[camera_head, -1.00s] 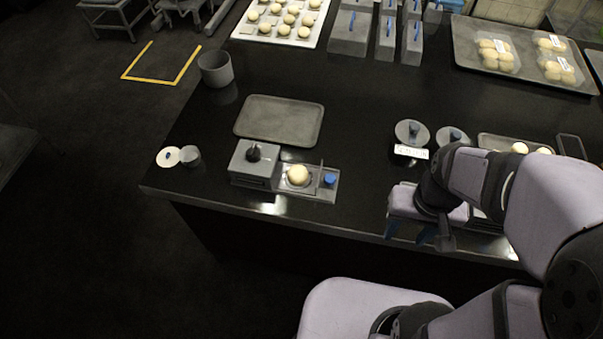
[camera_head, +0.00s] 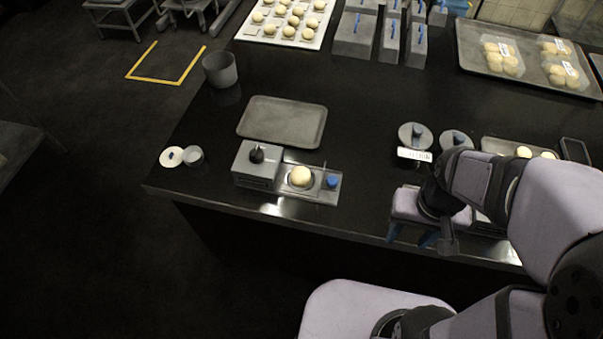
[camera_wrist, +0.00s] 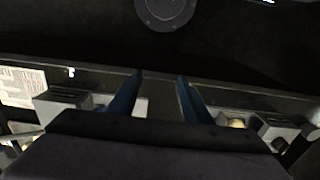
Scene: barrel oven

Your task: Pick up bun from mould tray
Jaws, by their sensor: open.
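My gripper (camera_head: 410,236) is at the table's front edge, right of centre in the head view. Its two blue fingers are apart and empty; they also show in the wrist view (camera_wrist: 159,76). A pale round bun (camera_head: 301,176) sits on a small grey device left of my gripper. Two more buns, one of them this one (camera_head: 524,151), lie in a grey tray (camera_head: 489,145) behind my arm, which partly hides it. A white tray (camera_head: 246,36) at the back holds several buns in rows. I cannot tell which is the mould tray.
An empty grey tray (camera_head: 283,121) lies left of centre. Two lidded round pots (camera_head: 413,136) stand behind my gripper. Grey boxes (camera_head: 354,38) and a large tray with bagged buns (camera_head: 476,62) are at the back. The black table (camera_head: 350,120) is clear in the middle.

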